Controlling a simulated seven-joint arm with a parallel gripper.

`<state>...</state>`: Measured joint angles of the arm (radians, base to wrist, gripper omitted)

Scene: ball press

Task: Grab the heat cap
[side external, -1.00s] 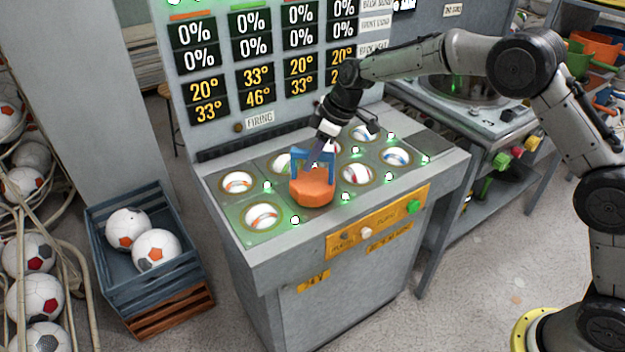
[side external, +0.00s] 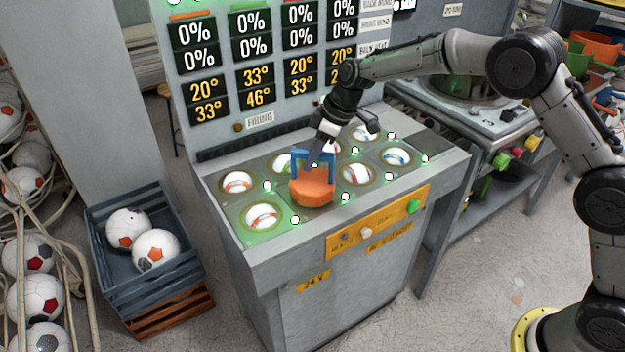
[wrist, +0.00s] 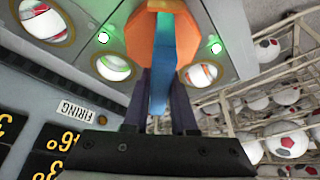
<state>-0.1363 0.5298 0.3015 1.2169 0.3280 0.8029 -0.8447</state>
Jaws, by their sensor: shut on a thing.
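The heat cap (side external: 313,187) is an orange, many-sided block with a blue handle (side external: 300,160) on top. It sits over a spot in the front row of the grey press top, and what is under it is hidden. My gripper (side external: 318,154) comes down from above right and is shut on the blue handle. In the wrist view the two dark fingers (wrist: 160,100) stand on either side of the blue handle (wrist: 163,60), with the orange cap (wrist: 148,42) beyond.
Several round sockets with striped balls, such as this ball (side external: 261,217), surround the cap, with small green lights between. A display panel (side external: 260,70) rises behind. A blue crate (side external: 187,273) with two footballs stands at left. A yellow control plate (side external: 378,222) is on the front edge.

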